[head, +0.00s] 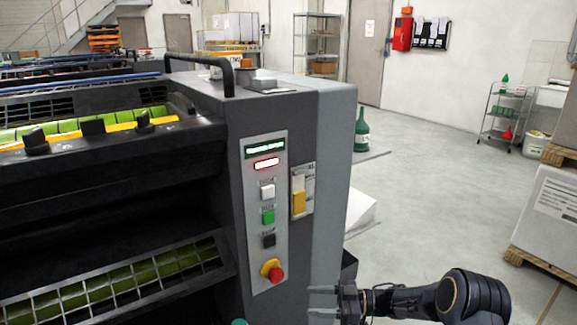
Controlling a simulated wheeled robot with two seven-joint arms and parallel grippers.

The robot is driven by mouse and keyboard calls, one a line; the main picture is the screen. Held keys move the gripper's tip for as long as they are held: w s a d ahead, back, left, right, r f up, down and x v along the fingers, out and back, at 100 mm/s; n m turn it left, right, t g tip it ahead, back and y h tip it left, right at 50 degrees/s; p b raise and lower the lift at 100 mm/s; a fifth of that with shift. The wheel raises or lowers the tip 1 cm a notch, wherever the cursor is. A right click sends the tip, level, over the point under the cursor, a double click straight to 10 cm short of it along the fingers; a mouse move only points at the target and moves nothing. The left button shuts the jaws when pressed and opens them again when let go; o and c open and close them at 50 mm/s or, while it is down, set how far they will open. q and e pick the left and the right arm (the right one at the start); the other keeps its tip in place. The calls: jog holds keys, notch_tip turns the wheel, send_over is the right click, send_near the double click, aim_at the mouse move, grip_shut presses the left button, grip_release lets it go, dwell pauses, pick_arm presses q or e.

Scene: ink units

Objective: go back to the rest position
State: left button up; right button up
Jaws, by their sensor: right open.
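My right gripper (322,301) is at the bottom of the head view, just right of the lower end of the control panel (253,210). Its two fingers point left and stand apart, with nothing seen between them. The arm behind it comes in from the lower right. My left gripper is not in view.
A large dark printing machine (205,225) fills the left and middle. Its panel has white, green and black buttons and a red emergency stop (277,275). A wrapped pallet load (548,212) is at right. Open floor (440,190) lies between.

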jog(key=w+d+r+m+t+h, duration=0.2)
jog(key=w+d+r+m+t, duration=0.15)
jog(key=r+t, duration=0.2)
jog(key=w+d+r+m+t+h, duration=0.2)
jog(key=w+d+r+t+h, duration=0.15)
jog(key=r, duration=0.35)
jog(key=s+d+r+m+t+h, duration=0.45)
jog(key=d+r+m+h, duration=0.25)
jog(key=d+r+h, duration=0.3)
jog(key=s+d+f+m+g+h, duration=0.1)
jog(key=s+d+m+g, duration=0.15)
jog(key=s, duration=0.65)
jog(key=s+d+f+m+g+h, duration=0.1)
jog(key=s+d+f+m, duration=0.15)
jog(key=s, duration=0.55)
jog(key=s+a+f+m+g+y, duration=0.1)
jog(key=s+a+f+g+y, duration=0.3)
jog(key=s, duration=0.6)
jog(key=s+a+f+g+h, duration=0.15)
jog(key=s+a, duration=0.35)
jog(key=s, duration=0.5)
notch_tip(320, 180, up, 36)
jog(key=p, duration=3.7)
jog(key=shift+w+r+y, duration=0.15)
jog(key=shift+w+y, duration=0.05)
jog(key=shift+y, duration=0.2)
